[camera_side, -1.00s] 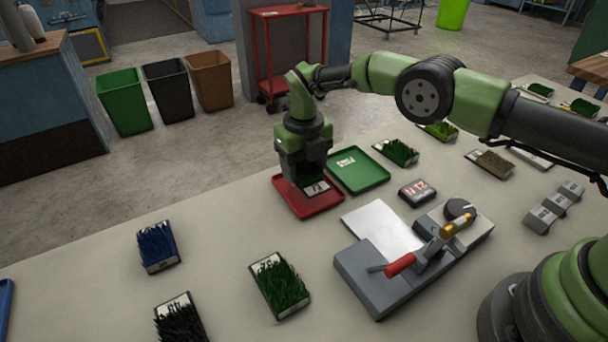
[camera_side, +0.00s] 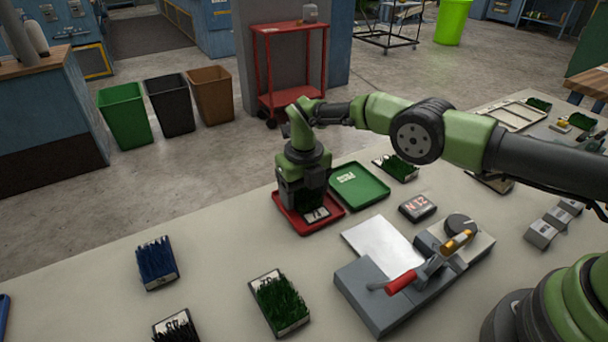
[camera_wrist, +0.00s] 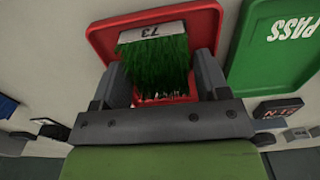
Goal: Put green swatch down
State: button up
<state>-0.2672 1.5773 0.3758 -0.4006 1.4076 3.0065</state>
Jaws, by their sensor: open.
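The green swatch (camera_wrist: 156,56) has a white label reading 73 and shows in the wrist view between my gripper's two fingers. In the side view its label (camera_side: 317,214) shows just below my gripper, within the red tray (camera_side: 332,223). The red tray (camera_wrist: 205,20) also lies beneath it in the wrist view. My gripper (camera_side: 303,203) points down at the tray, with its open fingers on either side of the swatch.
A green tray (camera_side: 360,190) marked PASS lies right beside the red one. A small display box (camera_side: 417,208) and a clamp fixture (camera_side: 410,280) stand to the right. Another green swatch (camera_side: 278,302) and a blue swatch (camera_side: 157,263) lie nearer the front.

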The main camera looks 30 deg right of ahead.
notch_tip(320, 180, up, 13)
notch_tip(320, 180, up, 11)
jog(key=n+t, duration=0.2)
jog(key=n, duration=0.6)
send_over(305, 192)
jog(key=s+d, duration=0.3)
jog(key=s+d+r+n+t+y, duration=0.1)
jog(key=s+d+r+n+y, duration=0.15)
jog(key=s+r+n, duration=0.5)
jog(key=s+d+n+t, duration=0.2)
jog(key=s+n, duration=0.6)
jog(key=s, duration=0.1)
jog(key=s+d+n+t, duration=0.1)
jog(key=s+n+t, duration=0.1)
jog(key=s+n, duration=0.6)
jog(key=shift+s+d+f, duration=0.35)
jog(key=shift+s+f, duration=0.1)
jog(key=shift+s, duration=0.45)
jog(key=shift+n+h, duration=0.25)
